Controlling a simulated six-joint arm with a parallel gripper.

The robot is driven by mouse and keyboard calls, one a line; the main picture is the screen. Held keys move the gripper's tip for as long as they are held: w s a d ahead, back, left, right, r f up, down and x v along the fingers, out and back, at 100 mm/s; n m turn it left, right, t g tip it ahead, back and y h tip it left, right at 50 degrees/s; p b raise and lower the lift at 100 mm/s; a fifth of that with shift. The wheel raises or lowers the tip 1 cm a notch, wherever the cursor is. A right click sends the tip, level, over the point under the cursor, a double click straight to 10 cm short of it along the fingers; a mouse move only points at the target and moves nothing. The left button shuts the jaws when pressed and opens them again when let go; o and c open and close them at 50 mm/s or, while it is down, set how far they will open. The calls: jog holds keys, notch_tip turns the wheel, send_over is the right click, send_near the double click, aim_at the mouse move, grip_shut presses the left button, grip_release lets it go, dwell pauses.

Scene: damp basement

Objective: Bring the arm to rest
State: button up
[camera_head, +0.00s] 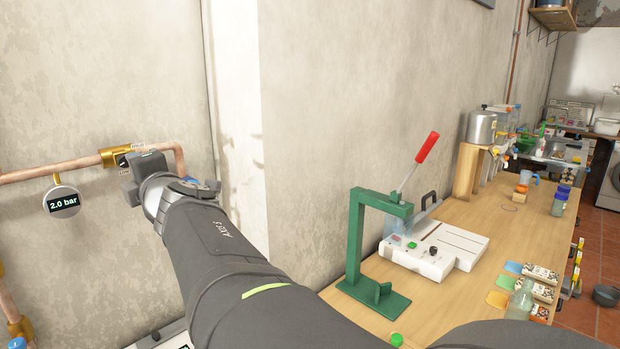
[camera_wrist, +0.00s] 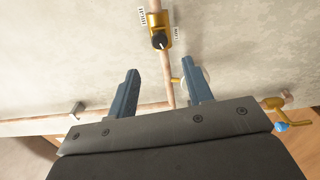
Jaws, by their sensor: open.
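My gripper (camera_wrist: 164,92) shows in the wrist view with its two blue-grey fingers spread apart and nothing between them. In the head view my arm reaches forward and left, and its end is near the copper pipe on the left wall. A brass valve (camera_head: 122,156) with a black knob sits on that pipe. The valve also shows in the wrist view (camera_wrist: 159,30), beyond the fingertips and between two small labels. In the head view the fingers are mostly hidden behind the wrist, so I cannot tell the exact gap to the valve.
A round gauge (camera_head: 62,202) reading 2.0 bar hangs under the pipe. A wall corner (camera_head: 238,120) stands just right of my arm. A wooden bench (camera_head: 480,225) on the right holds a green press (camera_head: 356,245), a white device (camera_head: 440,250) and a metal pot (camera_head: 482,127).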

aim_at(124, 161)
jog(key=x, duration=0.9)
jog(key=shift+a+f, duration=0.1)
jog(key=shift+s+m, duration=0.1)
jog(key=shift+m, duration=0.7)
jog(key=m, duration=0.3)
jog(key=shift+m, duration=0.4)
jog(key=m, duration=0.5)
jog(key=shift+m, duration=0.3)
jog(key=shift+o, duration=0.2)
